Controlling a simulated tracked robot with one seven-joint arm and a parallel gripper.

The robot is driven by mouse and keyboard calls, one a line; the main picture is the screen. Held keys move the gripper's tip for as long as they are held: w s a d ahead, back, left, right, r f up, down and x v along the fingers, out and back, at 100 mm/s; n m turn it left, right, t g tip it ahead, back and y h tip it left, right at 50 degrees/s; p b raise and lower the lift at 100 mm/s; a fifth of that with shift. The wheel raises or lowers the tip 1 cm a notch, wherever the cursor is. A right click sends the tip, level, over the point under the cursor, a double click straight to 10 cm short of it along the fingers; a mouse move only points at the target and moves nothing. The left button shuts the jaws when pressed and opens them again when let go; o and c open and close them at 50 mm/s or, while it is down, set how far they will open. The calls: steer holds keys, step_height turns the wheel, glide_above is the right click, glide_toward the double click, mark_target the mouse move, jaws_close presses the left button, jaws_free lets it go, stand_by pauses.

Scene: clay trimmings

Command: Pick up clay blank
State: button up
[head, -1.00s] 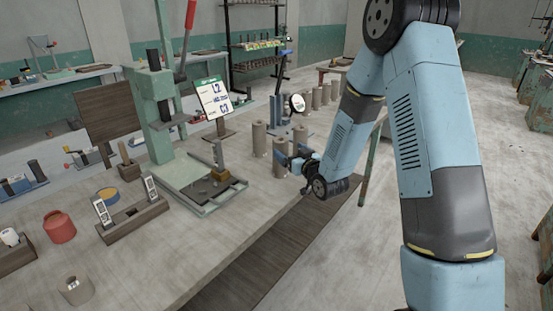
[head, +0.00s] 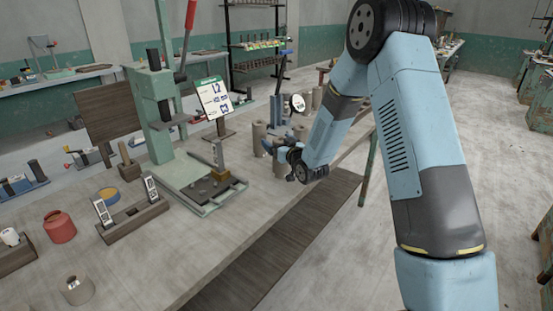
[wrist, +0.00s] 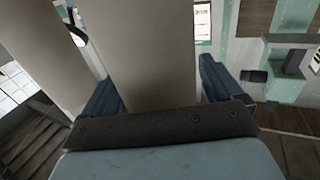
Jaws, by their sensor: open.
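Clay blanks are upright grey-brown cylinders on the bench. One clay blank (head: 259,138) stands left of my gripper (head: 283,144) in the head view. Others stand beside and behind it, partly hidden by the arm. In the wrist view my gripper (wrist: 160,88) is open, with a blue finger on each side of a clay blank (wrist: 146,50). I cannot tell whether the fingers touch it. A second clay blank (wrist: 50,45) stands close by on the left, outside the jaws.
A sign (head: 213,97) and a round dial (head: 298,103) stand behind. A red jar (head: 60,227) and wooden holder (head: 130,218) are at the left.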

jaws_close()
stand_by(0.8)
